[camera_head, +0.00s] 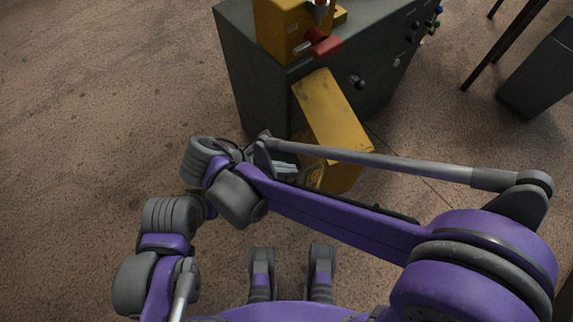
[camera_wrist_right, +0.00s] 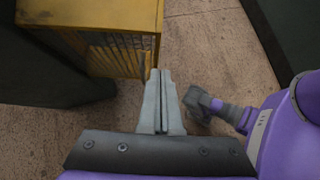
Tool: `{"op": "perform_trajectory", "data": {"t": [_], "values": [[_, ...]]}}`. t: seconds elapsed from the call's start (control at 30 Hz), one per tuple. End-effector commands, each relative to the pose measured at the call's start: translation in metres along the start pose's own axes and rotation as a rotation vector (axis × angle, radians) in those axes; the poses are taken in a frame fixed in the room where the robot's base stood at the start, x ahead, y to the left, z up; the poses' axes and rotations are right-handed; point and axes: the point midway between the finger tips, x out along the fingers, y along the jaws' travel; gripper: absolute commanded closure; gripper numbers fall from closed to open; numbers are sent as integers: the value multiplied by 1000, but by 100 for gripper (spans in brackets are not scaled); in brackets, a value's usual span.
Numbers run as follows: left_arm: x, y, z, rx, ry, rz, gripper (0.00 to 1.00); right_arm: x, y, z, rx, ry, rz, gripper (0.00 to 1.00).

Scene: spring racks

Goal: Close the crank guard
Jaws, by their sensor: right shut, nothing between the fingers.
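The crank guard (camera_head: 332,112) is a yellow box-like cover that stands out at an angle from the front of the dark grey machine (camera_head: 243,72). Its yellow side with dark slats also shows in the right wrist view (camera_wrist_right: 112,48). My right gripper (camera_head: 292,170) is beside the guard's lower, near end, partly hidden by my arm. In the right wrist view its two grey fingers (camera_wrist_right: 160,76) are shut and empty, just below the guard's corner. I cannot tell whether they touch it. My left gripper does not show.
A yellow housing (camera_head: 283,30) with a red part (camera_head: 323,43) sits on top of the machine. Knobs (camera_head: 357,82) line its front. A dark bin (camera_head: 540,75) stands at the right. The floor at the left is clear.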

Motion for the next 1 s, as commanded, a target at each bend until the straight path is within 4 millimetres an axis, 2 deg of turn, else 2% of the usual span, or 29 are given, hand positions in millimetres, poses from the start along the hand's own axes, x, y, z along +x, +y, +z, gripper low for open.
{"op": "perform_trajectory", "data": {"t": [0.03,0.1,0.3,0.43,0.6,1.0], "values": [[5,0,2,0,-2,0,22,14,0,-1,3,0,-3,100],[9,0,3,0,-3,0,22,30,0,-1,3,0,-4,100],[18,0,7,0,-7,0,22,70,-1,0,4,1,-4,100],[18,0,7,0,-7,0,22,82,-1,17,4,1,-3,100],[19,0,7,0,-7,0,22,91,0,26,2,1,-2,100],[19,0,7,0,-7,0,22,92,0,28,1,2,0,100]]}}
